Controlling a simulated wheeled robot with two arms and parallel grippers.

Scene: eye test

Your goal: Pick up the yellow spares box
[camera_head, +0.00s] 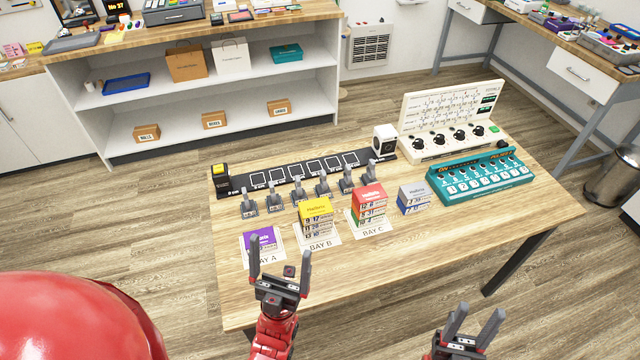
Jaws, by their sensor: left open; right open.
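A yellow-topped box (316,208) stands on the wooden table at the card marked BAY B (322,239). Its front shows rows of dark numbers; the small lettering is too small to read. My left gripper (280,246) is open and empty, in front of the box and to its left, with fingers pointing away from me. One finger overlaps the BAY A card area in the picture. My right gripper (480,312) is open and empty, near the table's front edge, well right of the yellow box.
A purple box (262,239) is at BAY A, a red-topped box (369,199) at BAY C, and a blue-and-white box (413,198) right of it. Grey levers (298,190) stand behind. The table's front right is clear.

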